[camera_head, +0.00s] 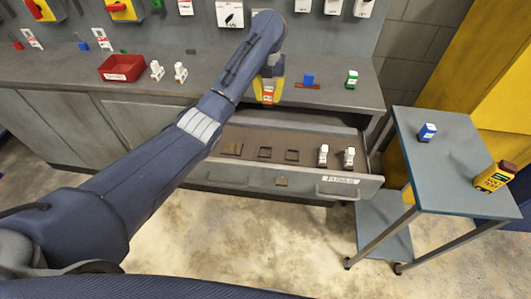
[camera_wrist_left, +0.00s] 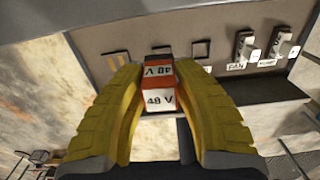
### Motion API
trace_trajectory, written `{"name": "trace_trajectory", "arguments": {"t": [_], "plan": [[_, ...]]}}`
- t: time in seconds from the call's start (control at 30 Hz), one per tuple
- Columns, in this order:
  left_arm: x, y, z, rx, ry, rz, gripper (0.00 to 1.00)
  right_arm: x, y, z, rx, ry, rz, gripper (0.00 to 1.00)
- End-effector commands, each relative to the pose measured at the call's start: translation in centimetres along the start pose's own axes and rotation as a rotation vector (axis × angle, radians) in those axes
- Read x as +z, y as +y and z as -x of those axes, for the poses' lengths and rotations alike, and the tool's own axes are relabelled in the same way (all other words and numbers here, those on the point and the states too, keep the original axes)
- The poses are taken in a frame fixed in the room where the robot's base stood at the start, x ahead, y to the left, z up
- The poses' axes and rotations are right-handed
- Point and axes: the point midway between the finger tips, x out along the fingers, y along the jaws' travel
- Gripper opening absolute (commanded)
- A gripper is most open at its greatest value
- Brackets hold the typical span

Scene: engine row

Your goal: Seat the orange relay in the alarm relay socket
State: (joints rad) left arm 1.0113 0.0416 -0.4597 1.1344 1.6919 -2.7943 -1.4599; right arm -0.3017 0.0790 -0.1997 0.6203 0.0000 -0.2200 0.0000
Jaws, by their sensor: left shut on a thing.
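The orange relay (camera_head: 267,97) has white 48 V labels; in the left wrist view the relay (camera_wrist_left: 158,92) sits between two yellow fingers. My left gripper (camera_head: 268,90) is shut on it, above the open drawer's back edge. The drawer (camera_head: 240,178) holds a row of dark square sockets on its floor, one being the middle socket (camera_head: 265,153). In the left wrist view an empty socket (camera_wrist_left: 117,58) and another socket (camera_wrist_left: 200,49) flank the relay, which partly hides the one between. I cannot read which socket is the alarm one. My right gripper is out of view.
Two white relays (camera_head: 323,154) stand at the drawer's right end, by FAN and another label. On the bench are a red bin (camera_head: 121,68), white relays (camera_head: 157,70), a blue block (camera_head: 308,79) and a green one (camera_head: 351,79). A cart (camera_head: 460,180) stands right.

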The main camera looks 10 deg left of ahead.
Motion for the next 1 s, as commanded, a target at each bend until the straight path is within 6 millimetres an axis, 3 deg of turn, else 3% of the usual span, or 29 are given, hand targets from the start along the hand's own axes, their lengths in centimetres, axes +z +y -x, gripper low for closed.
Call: {"name": "trace_trajectory", "arguments": {"t": [0.03, 0.27, 0.5, 0.67, 0.83, 1.0], "plan": [[0.1, 1.1, 0.7, 0.009, -0.004, -0.002, 0.0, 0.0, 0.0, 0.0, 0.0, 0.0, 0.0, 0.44], [-1.9, 2.9, 1.9, 0.005, -0.002, -0.023, 0.0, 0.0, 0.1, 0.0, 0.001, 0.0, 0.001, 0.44], [-6.0, 1.1, 0.8, -0.001, 0.001, -0.021, 0.0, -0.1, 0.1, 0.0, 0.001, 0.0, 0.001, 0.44], [-7.0, 0.0, 0.8, -0.002, 0.001, 0.008, 0.0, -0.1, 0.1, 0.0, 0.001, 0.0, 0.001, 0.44], [-7.1, -0.2, -0.5, -0.004, 0.003, 0.036, 0.0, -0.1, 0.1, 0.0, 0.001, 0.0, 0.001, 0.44], [-7.2, -0.3, -3.3, -0.008, 0.005, 0.037, 0.0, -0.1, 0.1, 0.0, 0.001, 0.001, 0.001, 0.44]]}}
